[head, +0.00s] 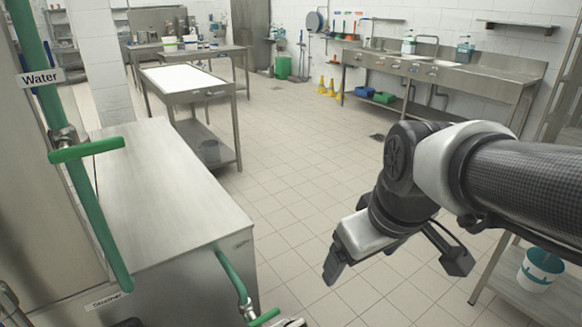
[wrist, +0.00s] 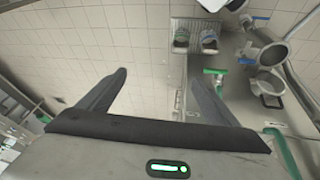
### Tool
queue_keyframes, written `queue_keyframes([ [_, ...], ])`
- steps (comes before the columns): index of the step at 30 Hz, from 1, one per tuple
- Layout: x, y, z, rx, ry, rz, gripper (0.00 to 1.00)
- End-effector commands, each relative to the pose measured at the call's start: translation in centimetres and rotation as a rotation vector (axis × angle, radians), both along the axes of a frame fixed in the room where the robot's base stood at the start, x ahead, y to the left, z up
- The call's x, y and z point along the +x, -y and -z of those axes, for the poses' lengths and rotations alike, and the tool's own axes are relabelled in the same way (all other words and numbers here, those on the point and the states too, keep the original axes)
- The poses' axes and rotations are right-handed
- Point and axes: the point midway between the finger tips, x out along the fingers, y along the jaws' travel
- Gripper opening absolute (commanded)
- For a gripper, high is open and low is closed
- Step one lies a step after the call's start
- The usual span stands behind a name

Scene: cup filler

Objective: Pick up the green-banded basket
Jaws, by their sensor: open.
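My gripper (head: 335,265) hangs over open tiled floor in the head view, pointing down and left. In the wrist view its two dark fingers (wrist: 158,66) stand wide apart with nothing between them. No basket with a green band can be made out for sure.
A steel cabinet (head: 165,185) with green pipes (head: 232,275) stands at left. A white bucket with a teal band (head: 541,268) stands on a low shelf at right. A steel table (head: 180,82) and sink counter (head: 450,75) stand farther back. The floor between is clear.

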Motion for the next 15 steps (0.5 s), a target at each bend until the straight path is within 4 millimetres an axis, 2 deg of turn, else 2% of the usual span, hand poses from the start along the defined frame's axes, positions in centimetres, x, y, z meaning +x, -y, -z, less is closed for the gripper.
queue_keyframes([
  [5,4.0,-2.2,3.9,-0.094,-0.074,-0.332,0.84],
  [8,6.6,-3.8,7.5,-0.16,-0.116,-0.585,0.84],
  [12,9.6,-6.3,13.8,-0.246,-0.167,-0.963,0.84],
  [15,10.8,-7.8,18.7,-0.296,-0.199,-1.219,0.84],
])
